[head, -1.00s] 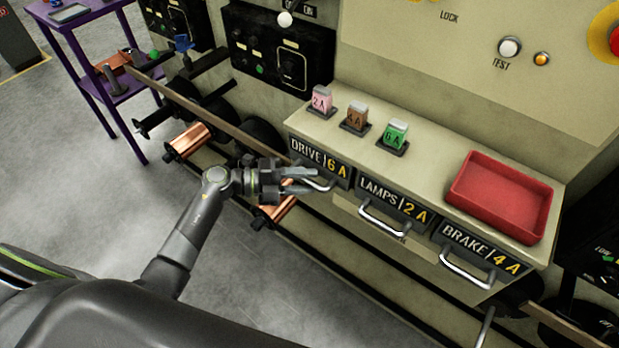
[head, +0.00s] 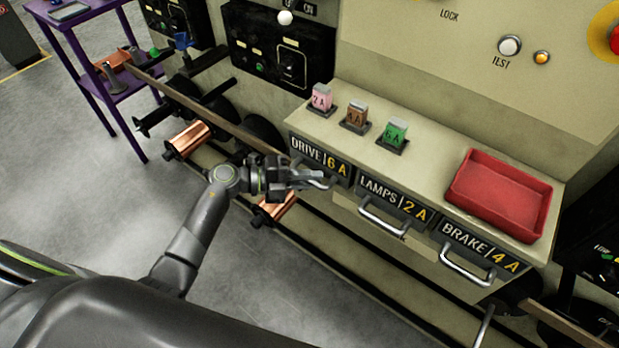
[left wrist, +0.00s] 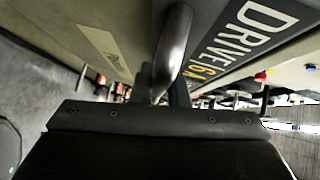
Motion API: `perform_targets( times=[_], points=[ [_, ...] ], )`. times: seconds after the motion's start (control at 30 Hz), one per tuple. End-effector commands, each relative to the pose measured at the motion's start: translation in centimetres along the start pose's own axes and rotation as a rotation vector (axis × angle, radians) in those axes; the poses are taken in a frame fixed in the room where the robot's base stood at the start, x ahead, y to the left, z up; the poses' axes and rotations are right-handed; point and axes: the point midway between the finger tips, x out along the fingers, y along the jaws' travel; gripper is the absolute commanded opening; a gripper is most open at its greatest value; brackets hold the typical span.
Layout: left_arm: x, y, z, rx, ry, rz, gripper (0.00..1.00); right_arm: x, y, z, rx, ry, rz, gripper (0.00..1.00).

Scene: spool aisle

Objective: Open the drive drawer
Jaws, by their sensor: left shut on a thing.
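The drive drawer (head: 319,157), labelled DRIVE 6 A, is the leftmost of three labelled drawers under the counter. Its front looks level with its neighbours, so it appears closed. My left gripper (head: 312,179) is at its handle, shut on it, and hides most of the bar. In the left wrist view the metal drive handle (left wrist: 174,50) runs down between the fingers, with the DRIVE label (left wrist: 240,35) beside it. The fingertips are partly hidden there by the gripper body. My right gripper is in neither view.
The lamps drawer (head: 393,200) and brake drawer (head: 480,250) stand to the right, with protruding handles. Pink (head: 321,97), brown (head: 356,115) and green (head: 395,133) fuses and a red tray (head: 500,196) sit on the counter. Copper spools (head: 187,140) lie left of the drawers.

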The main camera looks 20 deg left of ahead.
Motion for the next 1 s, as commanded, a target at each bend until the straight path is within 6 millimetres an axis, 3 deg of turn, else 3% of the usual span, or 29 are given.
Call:
perform_targets(
  times=[0.27, 0.6, 1.0],
  points=[
    [-1.4, 0.3, -1.4, -0.003, 0.000, 0.003, 0.00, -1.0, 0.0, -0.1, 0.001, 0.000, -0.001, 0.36],
    [-6.5, 1.7, -6.4, -0.005, -0.001, 0.006, 0.00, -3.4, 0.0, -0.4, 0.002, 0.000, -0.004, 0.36],
    [-11.2, 3.2, -11.2, -0.002, 0.000, 0.003, 0.00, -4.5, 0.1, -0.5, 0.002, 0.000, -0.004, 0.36]
  ],
)
